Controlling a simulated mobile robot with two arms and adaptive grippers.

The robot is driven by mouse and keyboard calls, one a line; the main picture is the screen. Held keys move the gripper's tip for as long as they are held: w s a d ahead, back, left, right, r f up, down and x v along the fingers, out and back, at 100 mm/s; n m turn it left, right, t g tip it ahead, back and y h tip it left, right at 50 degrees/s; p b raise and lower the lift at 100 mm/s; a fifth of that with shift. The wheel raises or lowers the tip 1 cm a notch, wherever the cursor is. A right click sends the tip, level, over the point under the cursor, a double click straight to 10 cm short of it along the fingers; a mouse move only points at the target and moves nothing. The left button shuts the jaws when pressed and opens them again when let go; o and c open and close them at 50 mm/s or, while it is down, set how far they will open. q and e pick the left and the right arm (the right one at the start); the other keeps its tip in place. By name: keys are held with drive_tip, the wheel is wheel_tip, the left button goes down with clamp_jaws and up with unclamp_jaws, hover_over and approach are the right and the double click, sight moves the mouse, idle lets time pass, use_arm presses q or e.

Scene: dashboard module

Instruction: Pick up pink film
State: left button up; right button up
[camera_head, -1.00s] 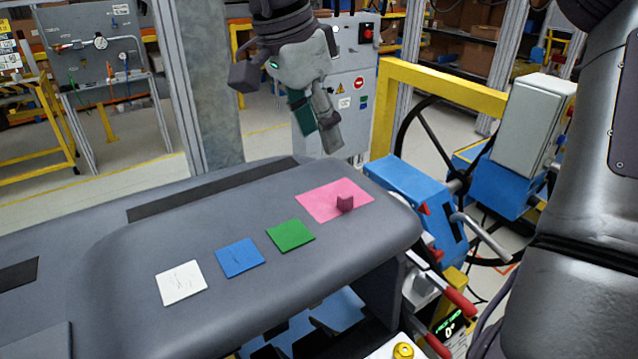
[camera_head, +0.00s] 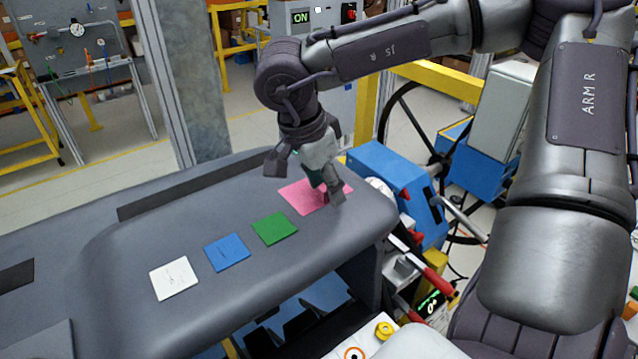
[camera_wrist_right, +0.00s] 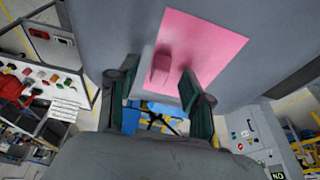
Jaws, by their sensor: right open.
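The pink film (camera_head: 304,197) lies flat near the right end of the grey dashboard (camera_head: 130,245). In the right wrist view the film (camera_wrist_right: 215,50) shows as a large pink sheet with a small raised pink tab (camera_wrist_right: 161,68) on it. My right gripper (camera_head: 325,195) is over the film and hides part of it, including the tab in the head view. In the right wrist view its two fingers (camera_wrist_right: 158,98) are apart, with the tab ahead of the gap between them. I cannot tell whether they touch the film. My left gripper is not in view.
A green square (camera_head: 274,229), a blue square (camera_head: 227,252) and a white square (camera_head: 174,278) lie in a row on the dashboard, left of the film. A blue machine with a wheel (camera_head: 395,185) stands close to the dashboard's right end.

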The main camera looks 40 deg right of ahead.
drive_tip(key=shift+a, duration=0.15)
drive_tip(key=shift+c, duration=1.2)
drive_tip(key=c, duration=0.6)
